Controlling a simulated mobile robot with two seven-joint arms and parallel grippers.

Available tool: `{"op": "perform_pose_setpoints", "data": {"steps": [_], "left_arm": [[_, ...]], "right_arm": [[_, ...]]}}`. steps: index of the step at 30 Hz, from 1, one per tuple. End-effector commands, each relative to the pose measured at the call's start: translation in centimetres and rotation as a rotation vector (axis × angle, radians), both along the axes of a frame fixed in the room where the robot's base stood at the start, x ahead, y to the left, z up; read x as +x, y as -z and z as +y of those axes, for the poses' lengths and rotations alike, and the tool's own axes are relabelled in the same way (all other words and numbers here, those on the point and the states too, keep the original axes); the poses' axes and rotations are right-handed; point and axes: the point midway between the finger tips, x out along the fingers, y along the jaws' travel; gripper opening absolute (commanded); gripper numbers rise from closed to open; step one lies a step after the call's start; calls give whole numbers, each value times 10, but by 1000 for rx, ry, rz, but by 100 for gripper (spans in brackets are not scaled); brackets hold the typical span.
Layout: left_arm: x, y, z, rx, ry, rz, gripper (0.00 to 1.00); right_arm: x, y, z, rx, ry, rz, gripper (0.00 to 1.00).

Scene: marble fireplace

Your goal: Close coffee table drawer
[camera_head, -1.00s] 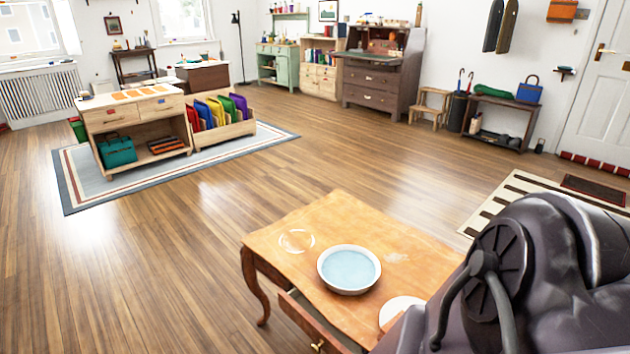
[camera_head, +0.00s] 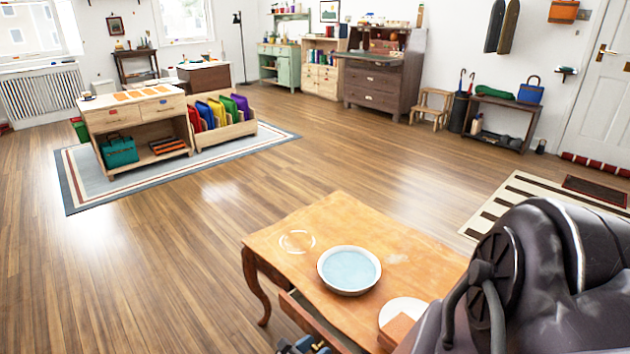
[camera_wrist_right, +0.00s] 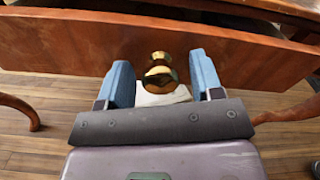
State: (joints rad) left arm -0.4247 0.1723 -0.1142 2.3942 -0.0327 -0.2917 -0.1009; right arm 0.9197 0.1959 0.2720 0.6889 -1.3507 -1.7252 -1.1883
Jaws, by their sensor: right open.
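The wooden coffee table (camera_head: 340,225) stands at the lower right of the head view. Its drawer (camera_head: 312,317) sticks out at the near side, partly open. In the wrist view the drawer front (camera_wrist_right: 60,45) spans the picture, with a round brass knob (camera_wrist_right: 160,70) at its middle. My right gripper (camera_wrist_right: 161,76) is open, with one blue finger on each side of the knob and a visible gap to it. In the head view only the tips of my right gripper (camera_head: 304,346) show at the bottom edge. My left gripper is not in view.
A blue-filled round dish (camera_head: 349,270), a white plate (camera_head: 403,311) and an orange-brown block (camera_head: 396,331) are on the tabletop. A curved table leg (camera_wrist_right: 20,112) shows at left in the wrist view. The wooden floor left of the table is clear.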

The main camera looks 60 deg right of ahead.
Motion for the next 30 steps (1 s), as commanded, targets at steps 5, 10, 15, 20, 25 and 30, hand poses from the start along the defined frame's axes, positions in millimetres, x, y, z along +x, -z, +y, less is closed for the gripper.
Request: {"op": "perform_pose_setpoints", "data": {"steps": [5, 10, 15, 20, 25, 30], "left_arm": [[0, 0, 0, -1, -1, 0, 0], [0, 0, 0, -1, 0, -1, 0], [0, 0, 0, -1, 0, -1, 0], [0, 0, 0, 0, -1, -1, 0], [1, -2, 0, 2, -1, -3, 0], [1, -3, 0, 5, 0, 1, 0]], "right_arm": [[0, 0, 0, 0, 0, 0, 60], [0, 0, 0, 0, 0, 0, 34], [0, 0, 0, 0, 0, 0, 8], [0, 0, 0, 0, 0, 0, 0], [-5, -1, -16, -2, 0, 1, 0], [-13, -1, -42, -2, 0, 1, 0]]}}
